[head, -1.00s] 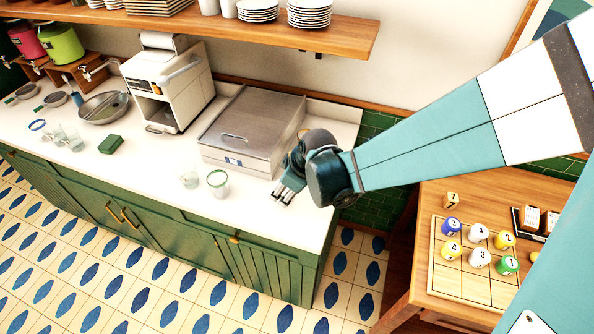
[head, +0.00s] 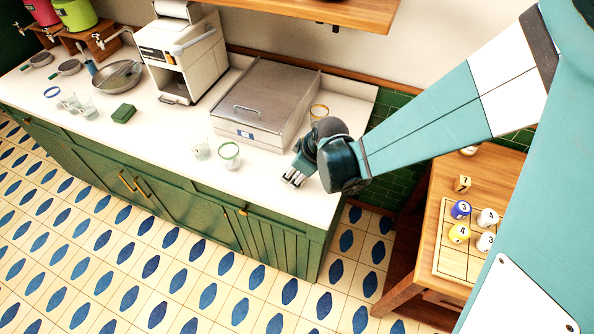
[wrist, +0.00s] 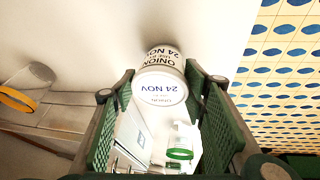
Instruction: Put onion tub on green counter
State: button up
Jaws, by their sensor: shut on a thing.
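The onion tub (wrist: 162,88) is a small white tub with a label reading ONION and 24 NOV. In the wrist view it sits between my fingertips, and my gripper (wrist: 158,84) is shut on it. In the head view my gripper (head: 294,177) is low over the right end of the green counter (head: 268,185), which has a white top and green doors. The tub is mostly hidden by the fingers there. I cannot tell whether it touches the top.
A steel lidded box (head: 262,100) stands behind my gripper. An orange-rimmed glass (head: 319,112) is close to my wrist. A green-rimmed glass (head: 229,155) and a clear glass (head: 201,150) stand to the left. The counter's front edge is near. A wooden table (head: 470,200) stands at right.

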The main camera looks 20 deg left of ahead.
jog(key=shift+f, duration=0.15)
jog(key=o, duration=0.9)
jog(key=shift+o, duration=0.2)
jog(key=shift+r, duration=0.25)
jog(key=v, duration=1.1)
jog(key=shift+r+p, duration=0.35)
jog(key=shift+r, duration=0.05)
jog(key=shift+d, duration=0.1)
